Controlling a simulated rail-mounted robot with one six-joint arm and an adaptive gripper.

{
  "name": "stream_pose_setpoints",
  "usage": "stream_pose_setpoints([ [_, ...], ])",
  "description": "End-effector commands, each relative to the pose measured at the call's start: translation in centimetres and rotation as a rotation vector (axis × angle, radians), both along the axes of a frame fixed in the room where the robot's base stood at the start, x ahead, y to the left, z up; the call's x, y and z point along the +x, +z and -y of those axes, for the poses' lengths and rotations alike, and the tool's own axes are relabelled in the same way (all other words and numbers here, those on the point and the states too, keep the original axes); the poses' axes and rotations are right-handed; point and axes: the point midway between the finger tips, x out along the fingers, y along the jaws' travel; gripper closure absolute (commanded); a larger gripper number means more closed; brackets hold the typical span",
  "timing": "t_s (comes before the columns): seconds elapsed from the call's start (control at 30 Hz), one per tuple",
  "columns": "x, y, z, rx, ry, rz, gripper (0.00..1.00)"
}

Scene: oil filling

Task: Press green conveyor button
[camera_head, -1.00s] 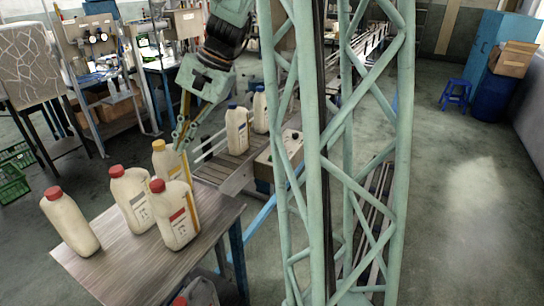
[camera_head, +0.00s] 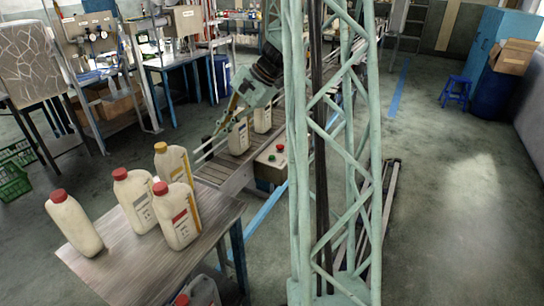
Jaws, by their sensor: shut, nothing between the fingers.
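The conveyor control box (camera_head: 268,168) stands at the right side of the conveyor's near end. Its top carries a green button (camera_head: 280,147) and a red button (camera_head: 271,157); both are in plain view. My gripper (camera_head: 220,130) is shut and empty. It is to the left of the box, near the bottles on the conveyor, and apart from the green button. The arm behind the gripper is partly hidden by my lattice column.
The conveyor (camera_head: 213,172) carries cream bottles, including a near one (camera_head: 238,138) and a farther one (camera_head: 262,120). Several cream bottles with red or yellow caps stand on the wooden table (camera_head: 140,270) at front left. The floor at right is largely clear.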

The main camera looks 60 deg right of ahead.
Motion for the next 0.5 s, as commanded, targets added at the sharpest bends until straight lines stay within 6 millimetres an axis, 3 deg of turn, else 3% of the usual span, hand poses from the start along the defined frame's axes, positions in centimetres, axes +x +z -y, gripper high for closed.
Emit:
stream_pose_setpoints([
  [0.5, -1.2, -4.1, 10.9, 0.079, -0.201, 0.034, 1.00],
])
